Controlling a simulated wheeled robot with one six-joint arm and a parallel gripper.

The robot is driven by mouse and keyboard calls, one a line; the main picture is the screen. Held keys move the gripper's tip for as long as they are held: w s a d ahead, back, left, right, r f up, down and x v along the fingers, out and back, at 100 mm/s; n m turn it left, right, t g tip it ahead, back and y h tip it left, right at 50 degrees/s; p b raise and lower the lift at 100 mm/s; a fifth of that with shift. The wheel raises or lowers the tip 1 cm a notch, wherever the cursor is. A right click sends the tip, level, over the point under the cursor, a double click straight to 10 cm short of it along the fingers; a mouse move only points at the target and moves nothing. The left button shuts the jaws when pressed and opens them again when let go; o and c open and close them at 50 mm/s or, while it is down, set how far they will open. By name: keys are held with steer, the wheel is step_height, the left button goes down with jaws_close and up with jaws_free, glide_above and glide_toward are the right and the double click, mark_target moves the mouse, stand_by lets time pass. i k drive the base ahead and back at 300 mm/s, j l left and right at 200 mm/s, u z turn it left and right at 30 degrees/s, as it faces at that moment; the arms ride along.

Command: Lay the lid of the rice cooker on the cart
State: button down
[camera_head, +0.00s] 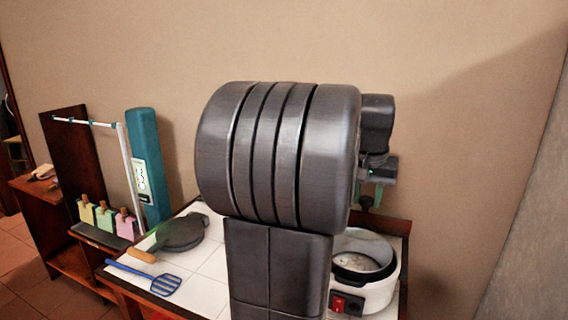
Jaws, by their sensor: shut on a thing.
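The rice cooker (378,290) is a white round pot with a red switch on its front. It stands open at the right end of the white-tiled cart top (212,268), and its dark inner rim and pale inside show. My gripper (367,202) is partly visible above and behind the cooker, just right of my large grey arm link. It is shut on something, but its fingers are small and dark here. My arm hides most of what it holds, and I cannot make out the lid clearly anywhere.
A dark round pan (182,232) with a wooden handle and a blue slotted spatula (148,278) lie on the left of the cart. Left of it stand a teal box (148,170) and a rack with pastel tags (104,216). Some bare tile shows between pan and arm.

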mark_target(201, 275)
steer(key=k, duration=1.45)
